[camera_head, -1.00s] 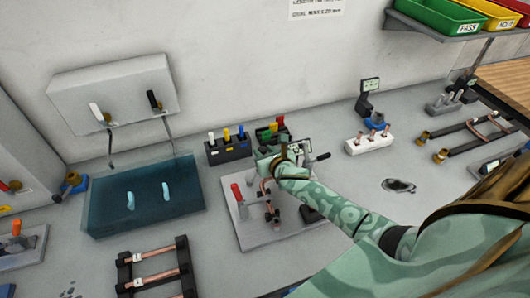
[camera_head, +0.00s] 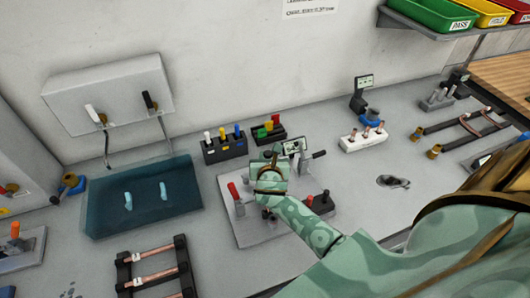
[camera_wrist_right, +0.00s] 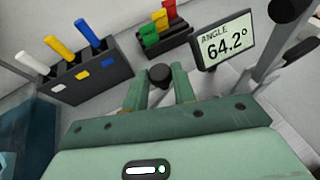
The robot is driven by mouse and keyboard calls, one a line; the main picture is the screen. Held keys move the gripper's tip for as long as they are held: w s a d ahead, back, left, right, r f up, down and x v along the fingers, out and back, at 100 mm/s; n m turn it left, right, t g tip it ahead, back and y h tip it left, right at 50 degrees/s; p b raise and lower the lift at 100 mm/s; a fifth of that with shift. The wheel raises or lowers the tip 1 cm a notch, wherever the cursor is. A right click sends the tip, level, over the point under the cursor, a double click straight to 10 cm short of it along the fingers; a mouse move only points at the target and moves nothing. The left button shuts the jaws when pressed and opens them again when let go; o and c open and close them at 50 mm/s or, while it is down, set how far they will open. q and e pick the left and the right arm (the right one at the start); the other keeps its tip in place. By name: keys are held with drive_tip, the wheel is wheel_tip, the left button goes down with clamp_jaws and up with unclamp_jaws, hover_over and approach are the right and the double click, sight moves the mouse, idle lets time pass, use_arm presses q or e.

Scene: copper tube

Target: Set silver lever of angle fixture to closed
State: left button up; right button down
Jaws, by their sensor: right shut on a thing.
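The angle fixture is a pale grey plate (camera_head: 262,232) in the middle of the bench, with a small display (camera_head: 294,146) at its back. In the right wrist view the display (camera_wrist_right: 225,42) reads "ANGLE 64.2°". My right gripper (camera_head: 272,163) is over the fixture and hides its middle. In the wrist view its green fingers (camera_wrist_right: 160,88) are shut on a black knob (camera_wrist_right: 160,73); the shaft below the knob is mostly hidden. Another lever (camera_wrist_right: 272,52) with a silver shaft and black end stands at the right. My left gripper is not in view.
A red-handled clamp (camera_head: 236,193) stands at the plate's left, and a black block with a red knob (camera_head: 322,202) at its right. Black holders with coloured handles (camera_head: 225,146) stand behind. A blue tank (camera_head: 143,205) is farther left.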

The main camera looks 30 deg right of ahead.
drive_tip(key=shift+s+a+m+g+h, duration=0.15)
drive_tip(key=shift+s+m+g+h, duration=0.75)
drive_tip(key=shift+m+h, duration=0.25)
drive_tip(key=c, duration=1.2)
unclamp_jaws()
drive_tip(key=shift+o, duration=0.2)
